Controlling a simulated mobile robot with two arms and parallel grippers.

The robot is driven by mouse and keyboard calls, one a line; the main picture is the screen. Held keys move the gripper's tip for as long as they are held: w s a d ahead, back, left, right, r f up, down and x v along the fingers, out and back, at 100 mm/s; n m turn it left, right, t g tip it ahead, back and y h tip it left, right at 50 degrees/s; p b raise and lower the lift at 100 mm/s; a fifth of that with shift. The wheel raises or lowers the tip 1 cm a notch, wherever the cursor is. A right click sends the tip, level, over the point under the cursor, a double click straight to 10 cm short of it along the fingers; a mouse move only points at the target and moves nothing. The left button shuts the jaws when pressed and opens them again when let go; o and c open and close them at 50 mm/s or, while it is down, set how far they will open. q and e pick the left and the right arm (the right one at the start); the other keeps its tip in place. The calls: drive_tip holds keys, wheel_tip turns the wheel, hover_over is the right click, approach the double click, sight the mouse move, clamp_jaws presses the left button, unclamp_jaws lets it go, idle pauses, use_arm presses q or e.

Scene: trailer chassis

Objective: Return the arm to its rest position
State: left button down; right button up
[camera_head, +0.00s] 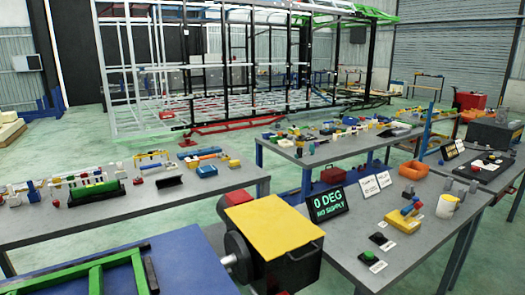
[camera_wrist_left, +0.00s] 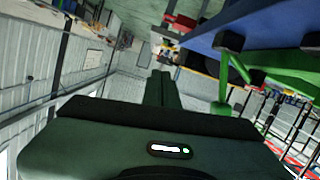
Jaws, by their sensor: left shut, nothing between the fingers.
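My left gripper (camera_wrist_left: 161,76) shows in the left wrist view as a dark body with its two fingers together, pointing up the picture. It is shut and nothing is seen between the fingers. The fingertips are apart from the blue table top (camera_wrist_left: 255,28) and the green frame (camera_wrist_left: 265,68), which show at the upper right of that view. In the head view neither of my grippers nor arms can be seen. My right gripper shows in no view.
In the head view, a blue table (camera_head: 185,262) with a green frame (camera_head: 85,270) is in the near left. A yellow-topped dark machine (camera_head: 272,226) stands beside it. Grey workbenches (camera_head: 215,188) carry many small parts.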

use_arm(q)
drive_tip(key=w+d+f+n+t+y, duration=0.2)
drive_tip(key=d+f+n+t+y, duration=0.25)
drive_tip(key=d+f+y, duration=0.45)
drive_tip(key=s+d+f+n+g+y, duration=0.15)
drive_tip(key=s+g, duration=0.25)
drive_tip(key=s, duration=0.4)
drive_tip(key=s+f+n+g+y, duration=0.2)
drive_tip(key=s+f+g+y, duration=0.1)
drive_tip(key=s+g, duration=0.3)
wheel_tip(320, 180, down, 27)
drive_tip(key=s+b, duration=0.2)
drive_tip(key=b, duration=0.1)
drive_tip(key=s+a+f+g+b, duration=0.1)
drive_tip(key=s+a+f+b, duration=0.2)
drive_tip(key=s+f, duration=1.4)
wheel_tip(320, 180, down, 3)
drive_tip(key=shift+s+a+f, duration=0.15)
drive_tip(key=shift+s, duration=0.1)
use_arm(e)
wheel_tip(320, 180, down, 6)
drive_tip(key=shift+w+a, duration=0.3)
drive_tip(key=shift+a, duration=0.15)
